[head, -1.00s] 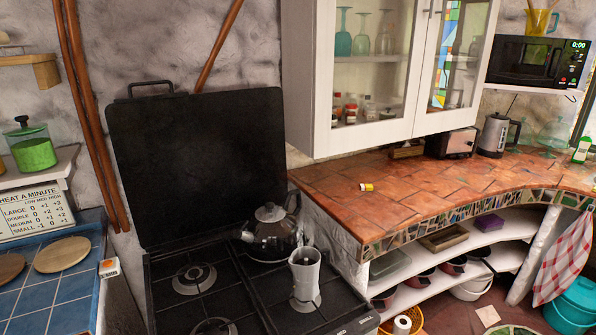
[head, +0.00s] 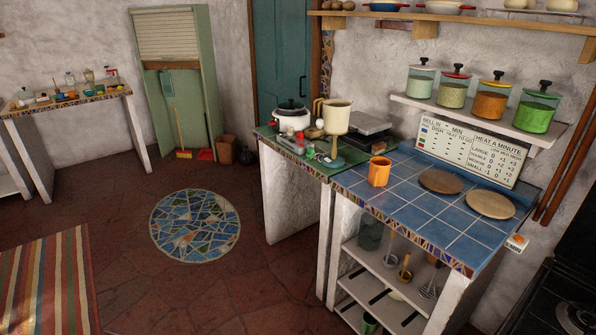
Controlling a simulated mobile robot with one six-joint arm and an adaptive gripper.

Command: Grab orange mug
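An orange mug (head: 379,172) stands upright on the blue tiled counter (head: 410,216), near its left end. It is close to the counter's front edge, and nothing touches it from above. My gripper is not in view, so I cannot see how it stands relative to the mug.
Round wooden boards (head: 490,204) lie right of the mug. A stand mixer (head: 335,118) and a white pot (head: 291,117) stand on the green counter behind it. A shelf with jars (head: 489,102) hangs above. Open floor (head: 200,290) lies to the left.

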